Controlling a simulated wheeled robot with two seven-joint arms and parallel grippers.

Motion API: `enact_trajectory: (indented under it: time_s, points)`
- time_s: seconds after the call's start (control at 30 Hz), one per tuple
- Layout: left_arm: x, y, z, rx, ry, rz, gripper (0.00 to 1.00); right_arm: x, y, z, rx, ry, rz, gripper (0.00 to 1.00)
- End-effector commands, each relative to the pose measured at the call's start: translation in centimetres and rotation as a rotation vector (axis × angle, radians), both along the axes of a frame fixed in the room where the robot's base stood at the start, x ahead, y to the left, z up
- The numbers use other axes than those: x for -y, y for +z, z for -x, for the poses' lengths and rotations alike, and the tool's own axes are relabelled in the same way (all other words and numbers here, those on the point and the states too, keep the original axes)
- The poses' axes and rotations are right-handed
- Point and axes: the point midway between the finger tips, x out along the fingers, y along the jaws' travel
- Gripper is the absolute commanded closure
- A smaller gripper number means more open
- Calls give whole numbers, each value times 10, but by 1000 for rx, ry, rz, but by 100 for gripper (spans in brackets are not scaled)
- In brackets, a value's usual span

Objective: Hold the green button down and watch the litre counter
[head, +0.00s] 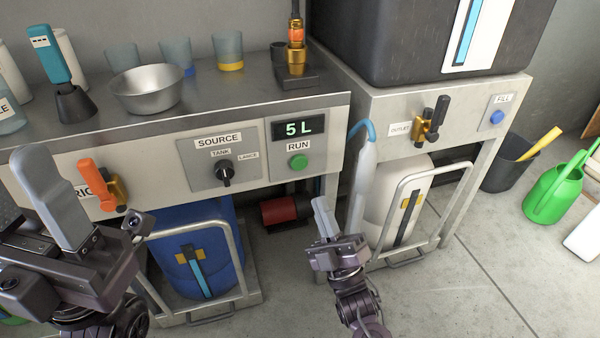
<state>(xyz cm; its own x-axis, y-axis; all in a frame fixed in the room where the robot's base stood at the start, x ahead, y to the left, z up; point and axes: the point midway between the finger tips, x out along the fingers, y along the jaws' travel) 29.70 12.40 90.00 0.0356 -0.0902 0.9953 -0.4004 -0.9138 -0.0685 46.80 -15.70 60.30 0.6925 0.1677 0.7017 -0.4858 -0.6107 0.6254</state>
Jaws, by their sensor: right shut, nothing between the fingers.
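The green button (298,162) sits under the RUN label on the front panel of the steel counter. The litre counter (298,128) just above it is a dark display reading 5 L in green. My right gripper (324,212) is shut and empty, pointing up. In the picture it is below and slightly right of the button, apart from it. My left gripper (45,195) is large at the left edge, in front of the counter's left end. One grey finger shows clearly; I cannot tell how its jaws stand.
A SOURCE selector knob (224,173) is left of the button. An orange-handled valve (103,185) is further left. A pale hanging nozzle with a blue hose (363,165) is close right of the button. A black OUTLET valve (430,122) and blue FILL button (497,117) are on the right unit.

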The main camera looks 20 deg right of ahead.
Motion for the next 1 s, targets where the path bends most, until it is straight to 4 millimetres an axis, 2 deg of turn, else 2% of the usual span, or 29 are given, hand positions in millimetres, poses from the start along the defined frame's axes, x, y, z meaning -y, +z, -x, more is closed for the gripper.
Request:
enact_trajectory:
  time_s: [0.47,0.7,1.0]
  points:
    - [0,-2,1,6,-1,1,54,0,0,-6,4,0,0,100]
    - [0,-11,2,26,2,0,54,-1,-2,-35,5,-1,1,100]
    - [4,2,7,83,1,-5,54,-2,-1,-74,3,-2,0,100]
